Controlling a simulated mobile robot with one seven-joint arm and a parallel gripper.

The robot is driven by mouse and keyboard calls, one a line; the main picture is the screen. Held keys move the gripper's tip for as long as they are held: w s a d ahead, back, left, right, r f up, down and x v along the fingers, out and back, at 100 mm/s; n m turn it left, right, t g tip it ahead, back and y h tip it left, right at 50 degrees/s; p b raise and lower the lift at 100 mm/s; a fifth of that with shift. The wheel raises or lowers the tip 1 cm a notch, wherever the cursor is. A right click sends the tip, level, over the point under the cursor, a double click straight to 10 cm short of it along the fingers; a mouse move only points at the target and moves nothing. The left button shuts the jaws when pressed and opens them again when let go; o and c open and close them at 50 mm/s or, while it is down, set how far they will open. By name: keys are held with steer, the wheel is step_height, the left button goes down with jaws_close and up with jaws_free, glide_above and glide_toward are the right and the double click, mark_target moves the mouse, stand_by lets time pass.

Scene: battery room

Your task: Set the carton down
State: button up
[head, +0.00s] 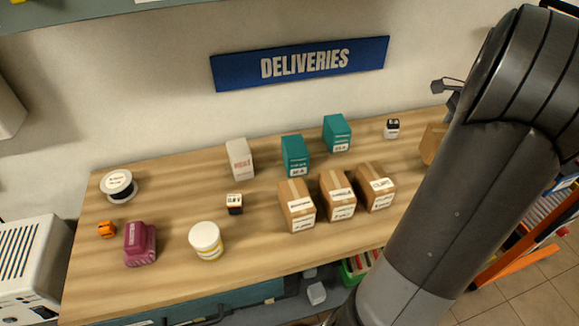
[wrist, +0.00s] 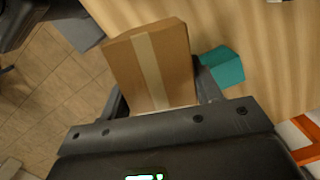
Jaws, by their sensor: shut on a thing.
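In the wrist view, a brown carton (wrist: 122,62) with a pale tape strip is between the two fingers of my gripper (wrist: 158,82), which is shut on it. The wooden bench top (wrist: 255,30) and the tiled floor (wrist: 45,75) show beyond it, with the bench edge passing behind the carton. I cannot tell whether the carton touches the bench. In the head view, part of a brown carton (head: 432,143) shows at the bench's right end, mostly behind my arm. My gripper is hidden there.
Several taped cartons (head: 297,205) stand mid-bench, with teal boxes (head: 295,155) and a white box (head: 240,158) behind. A white tub (head: 206,241), maroon item (head: 140,243) and spool (head: 118,186) stand left. A teal item (wrist: 222,66) is close beside the right finger.

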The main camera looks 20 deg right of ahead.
steer(key=w+a+r+n+g, duration=0.2)
steer(key=w+a+r+n, duration=0.1)
steer(key=w+n, duration=0.85)
steer(key=w+a+f+m, duration=0.2)
steer(key=w+a, duration=0.4)
steer(key=a, duration=0.6)
steer(key=w+a+f+m, duration=0.2)
steer(key=w+a, duration=0.3)
steer(key=a, duration=0.6)
steer(key=a+f+m+t, duration=0.1)
steer(key=a+f+m, duration=0.1)
steer(key=a, duration=1.7)
steer(key=a+f+m, duration=0.1)
steer(key=a+m, duration=0.1)
steer(key=a, duration=1.7)
step_height(320, 180, down, 10)
steer(key=shift+w+d+f, duration=0.1)
steer(key=shift+w+d, duration=0.05)
